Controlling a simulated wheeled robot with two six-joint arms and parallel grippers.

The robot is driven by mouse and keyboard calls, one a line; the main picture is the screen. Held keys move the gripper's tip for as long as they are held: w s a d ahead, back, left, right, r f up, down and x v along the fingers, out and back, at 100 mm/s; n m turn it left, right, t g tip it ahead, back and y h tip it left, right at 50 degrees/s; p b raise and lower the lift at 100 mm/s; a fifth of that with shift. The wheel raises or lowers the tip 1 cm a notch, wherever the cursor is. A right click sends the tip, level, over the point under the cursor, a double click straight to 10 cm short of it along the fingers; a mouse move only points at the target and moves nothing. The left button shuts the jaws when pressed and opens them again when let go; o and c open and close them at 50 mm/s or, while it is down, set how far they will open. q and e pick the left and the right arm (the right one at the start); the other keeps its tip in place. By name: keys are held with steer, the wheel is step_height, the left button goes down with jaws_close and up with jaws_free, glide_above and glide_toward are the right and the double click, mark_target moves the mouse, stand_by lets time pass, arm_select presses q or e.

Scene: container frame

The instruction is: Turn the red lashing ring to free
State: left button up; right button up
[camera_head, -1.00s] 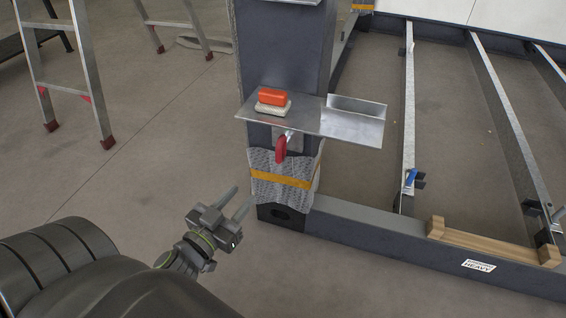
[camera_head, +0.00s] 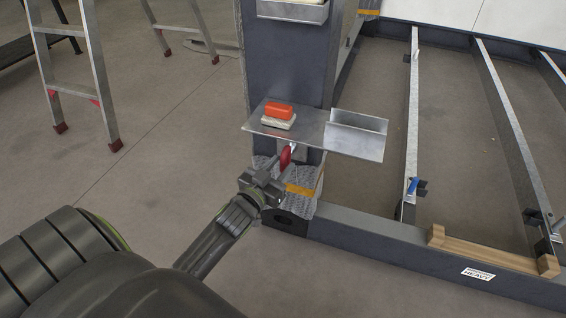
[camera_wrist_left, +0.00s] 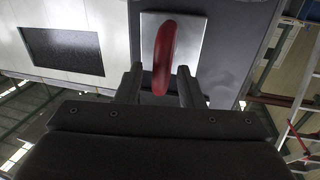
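The red lashing ring (camera_head: 286,156) hangs below the metal shelf on the front of the dark container post. In the left wrist view the red ring (camera_wrist_left: 164,56) stands lengthwise in front of a pale metal plate (camera_wrist_left: 193,40). My left gripper (camera_head: 276,164) is at the ring, under the shelf. In the left wrist view its two fingers (camera_wrist_left: 158,84) are apart, one on each side of the ring's lower end, with a visible gap on each side. The head view partly hides the ring behind the fingers. My right gripper is not in view.
The metal shelf (camera_head: 257,122) juts out just above the gripper and carries an orange and white block (camera_head: 279,112). A padded wrap with an orange strap (camera_head: 301,190) covers the post's foot. A stepladder (camera_head: 75,92) stands at the left. The floor between is clear.

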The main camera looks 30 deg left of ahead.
arm_select(q)
steer(key=shift+w, duration=0.95)
steer(key=shift+s+a, duration=0.1)
jaws_close()
